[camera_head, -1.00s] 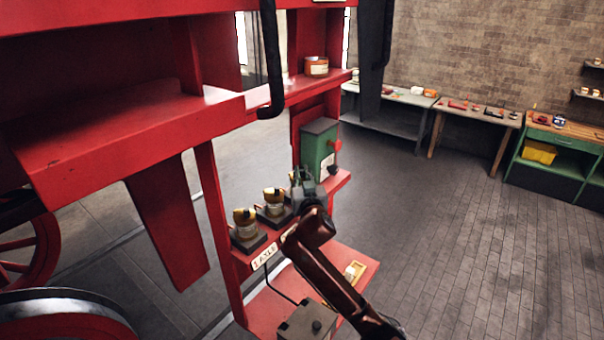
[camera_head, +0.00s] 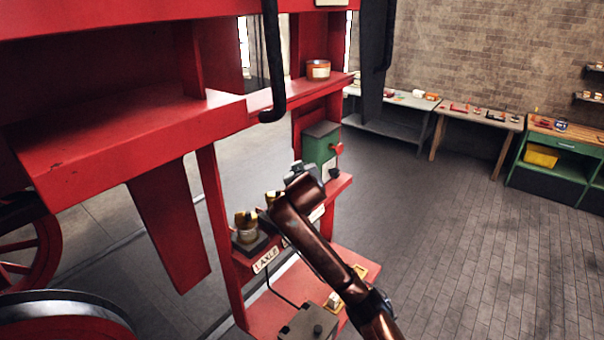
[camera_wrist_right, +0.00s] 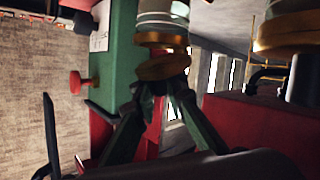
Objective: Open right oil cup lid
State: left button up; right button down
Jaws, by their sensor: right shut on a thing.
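Several brass-topped oil cups stand in a row on the red shelf (camera_head: 243,262). The left cup (camera_head: 247,228) shows clearly in the head view, and the middle cup (camera_head: 273,197) is partly covered by my right arm. The right cup is hidden there behind my arm. In the wrist view an oil cup (camera_wrist_right: 163,14) has a glass band and a brass lid (camera_wrist_right: 163,68). My right gripper (camera_wrist_right: 164,92) is shut on this lid, its two fingers converging at the lid's edge. In the head view the fingertips are hidden. My left gripper is not in view.
A green box (camera_head: 320,146) with a red knob stands just beyond the cups. A black pipe (camera_head: 273,70) hangs down above the shelf. A lower red ledge (camera_head: 262,312) holds a grey box (camera_head: 308,322). The floor to the right is clear.

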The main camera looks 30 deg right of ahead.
jog(key=n+g, duration=0.1)
jog(key=w+r+n+g, duration=0.1)
jog(key=g, duration=0.1)
jog(key=shift+w+a, duration=0.25)
jog(key=shift+a, duration=0.1)
jog(key=g, duration=0.1)
jog(key=w+n+g, duration=0.1)
jog(key=shift+w+a+r+n+g+h, duration=0.2)
jog(key=shift+a+n+g+h, duration=0.1)
jog(key=shift+h, duration=0.1)
jog(key=shift+w+a+f+n+g+h, duration=0.15)
jog(key=shift+w+n+g+h, duration=0.15)
jog(key=shift+g, duration=0.4)
jog(key=shift+w+a+f+n+g+h, duration=0.15)
jog(key=shift+w+n+g, duration=0.3)
jog(key=shift+g, duration=0.25)
jog(key=shift+w+a+f+n+g+h, duration=0.15)
jog(key=shift+w+n+g+h, duration=0.15)
jog(key=shift+g, duration=0.4)
jog(key=shift+w, duration=0.1)
jog(key=shift+f, duration=0.1)
jog(key=c, duration=1.9)
grip_release()
jog(key=shift+c, duration=0.2)
